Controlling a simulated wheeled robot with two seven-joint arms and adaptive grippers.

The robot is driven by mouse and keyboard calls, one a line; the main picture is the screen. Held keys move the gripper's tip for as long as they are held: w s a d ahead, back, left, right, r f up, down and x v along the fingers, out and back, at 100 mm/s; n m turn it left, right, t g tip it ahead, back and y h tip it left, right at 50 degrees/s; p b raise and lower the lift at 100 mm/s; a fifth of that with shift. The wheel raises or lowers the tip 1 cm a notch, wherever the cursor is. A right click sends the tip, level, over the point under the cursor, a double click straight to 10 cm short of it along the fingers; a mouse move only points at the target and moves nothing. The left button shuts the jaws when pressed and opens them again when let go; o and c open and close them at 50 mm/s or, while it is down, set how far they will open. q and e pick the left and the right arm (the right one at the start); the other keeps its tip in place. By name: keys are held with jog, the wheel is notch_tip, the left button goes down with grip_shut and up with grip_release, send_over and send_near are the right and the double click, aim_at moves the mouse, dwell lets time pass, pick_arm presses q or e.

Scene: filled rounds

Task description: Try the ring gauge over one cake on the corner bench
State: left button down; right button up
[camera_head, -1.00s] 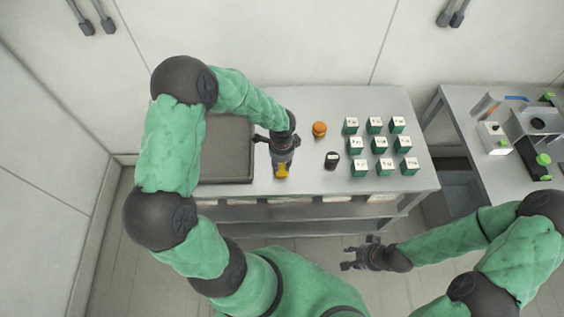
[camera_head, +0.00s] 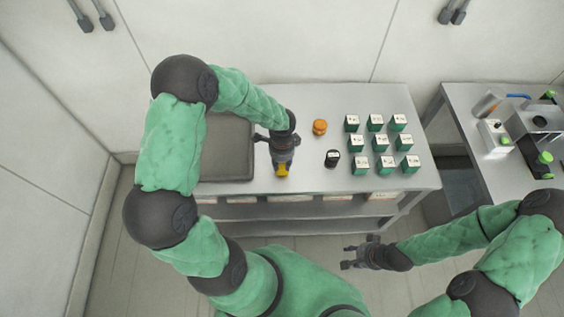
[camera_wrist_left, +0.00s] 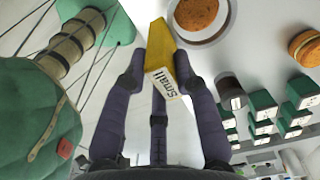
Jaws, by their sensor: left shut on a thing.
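My left gripper (camera_head: 281,168) is over the bench, shut on a yellow block marked "Small" (camera_head: 281,171). In the left wrist view the block (camera_wrist_left: 160,60) stands between the fingers, its white labelled end towards the camera. A round brown cake (camera_wrist_left: 200,12) lies just past the block, inside a pale and dark round rim. I cannot tell whether that rim is a dish or a ring joined to the block. A stacked orange-brown round cake (camera_head: 320,127) stands to the right of the left gripper. My right gripper (camera_head: 356,256) is open and empty in front of the bench.
A dark cylinder with a pale label (camera_head: 332,159) stands near the stacked cake. Several green boxes with white tops (camera_head: 381,144) stand in rows on the right. A grey tray (camera_head: 228,150) lies left of my left gripper. A second bench (camera_head: 455,102) stands further right.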

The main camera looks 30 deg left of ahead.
aim_at(282, 175)
pick_arm(q)
jog(key=shift+f+b, duration=2.8)
jog(key=shift+f, duration=0.4)
dwell(0.6)
dwell(1.1)
jog(key=shift+r+p, duration=3.8)
jog(key=shift+r, duration=1.15)
